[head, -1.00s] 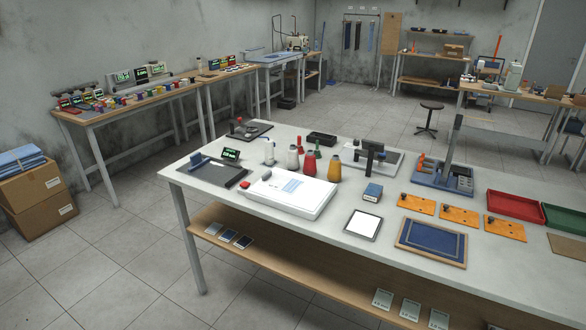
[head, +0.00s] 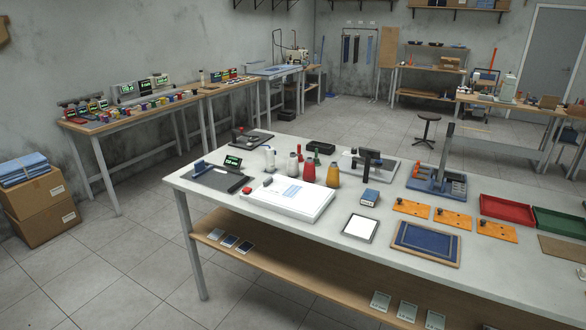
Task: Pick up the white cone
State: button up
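A white cone (head: 293,166) stands upright on the long white-topped table (head: 395,290) in the head view. Just right of it are a red cone (head: 309,170) and a yellow cone (head: 333,175). A smaller red item (head: 300,154) stands behind the cones, and a white bottle-like item (head: 269,159) is to the left. My gripper is not in view.
In front of the cones lies a large white flat block (head: 290,201). Side benches (head: 150,108) line the left wall. The floor at the front left (head: 110,270) is clear.

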aim_at(292, 170)
jog(key=z, duration=0.85)
jog(key=k, duration=0.15)
jog(key=u, duration=3.05)
jog(key=i, duration=2.3)
